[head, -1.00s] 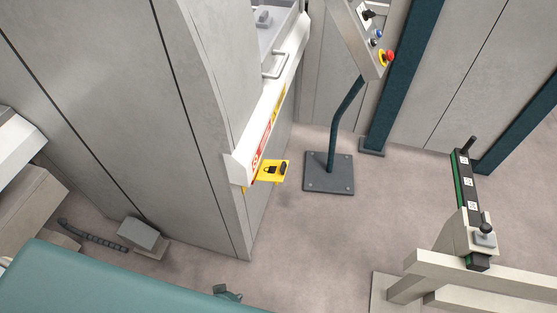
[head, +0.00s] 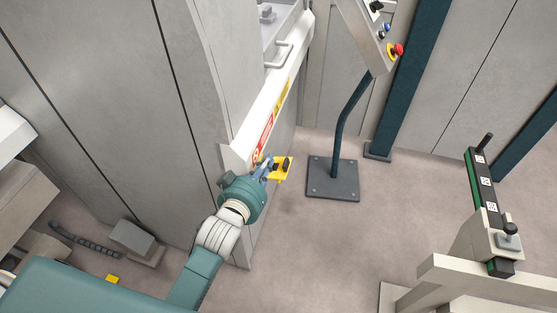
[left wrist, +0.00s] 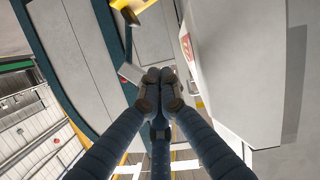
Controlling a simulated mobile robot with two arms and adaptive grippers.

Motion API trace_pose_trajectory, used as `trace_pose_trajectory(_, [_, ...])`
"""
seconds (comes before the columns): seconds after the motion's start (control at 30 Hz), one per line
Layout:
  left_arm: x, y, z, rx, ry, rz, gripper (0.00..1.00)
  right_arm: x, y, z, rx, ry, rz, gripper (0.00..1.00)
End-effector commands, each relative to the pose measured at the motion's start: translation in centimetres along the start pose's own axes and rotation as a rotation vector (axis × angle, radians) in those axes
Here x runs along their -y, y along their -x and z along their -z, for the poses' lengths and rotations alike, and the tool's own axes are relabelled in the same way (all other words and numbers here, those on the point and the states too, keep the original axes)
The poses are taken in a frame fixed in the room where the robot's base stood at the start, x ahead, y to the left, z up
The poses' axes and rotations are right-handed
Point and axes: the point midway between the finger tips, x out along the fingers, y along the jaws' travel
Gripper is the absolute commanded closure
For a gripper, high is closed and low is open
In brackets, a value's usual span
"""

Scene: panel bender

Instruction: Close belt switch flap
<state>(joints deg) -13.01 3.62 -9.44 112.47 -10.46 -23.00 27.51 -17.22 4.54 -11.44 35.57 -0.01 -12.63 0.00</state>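The yellow flap (head: 285,166) with dark parts on it sticks out at the lower end of the white cover on the grey machine. My left gripper (head: 270,168) is right beside it on its left and hides part of it. I cannot tell whether they touch. In the left wrist view the fingertips (left wrist: 161,80) are together with nothing seen between them. A yellow piece (left wrist: 185,4), probably the flap, shows at that view's top edge, beyond the fingertips. My right gripper is in neither view.
A control panel with a red button (head: 397,49) stands on a dark post with a square base plate (head: 333,180). The white cover (head: 270,112) carries a handle (head: 280,54). A beige stand (head: 470,272) is at lower right. The floor between is clear.

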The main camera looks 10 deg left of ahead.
Motion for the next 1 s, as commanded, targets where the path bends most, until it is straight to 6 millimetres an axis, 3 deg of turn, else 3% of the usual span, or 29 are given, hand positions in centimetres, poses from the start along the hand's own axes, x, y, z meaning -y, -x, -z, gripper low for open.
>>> trace_pose_trajectory(0.3, [-0.1,-6.9,0.1,0.0,0.0,-0.001,1.0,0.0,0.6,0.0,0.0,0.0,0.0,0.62])
trace_pose_trajectory(0.4, [0.0,-7.2,-2.0,0.007,0.001,0.001,1.0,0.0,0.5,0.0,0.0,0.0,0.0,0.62])
trace_pose_trajectory(0.57, [0.0,-7.5,-3.5,0.003,0.001,0.001,1.0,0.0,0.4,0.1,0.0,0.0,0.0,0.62])
trace_pose_trajectory(1.0, [0.0,-7.6,-4.0,0.001,-0.001,0.0,1.0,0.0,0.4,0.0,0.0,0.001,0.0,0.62])
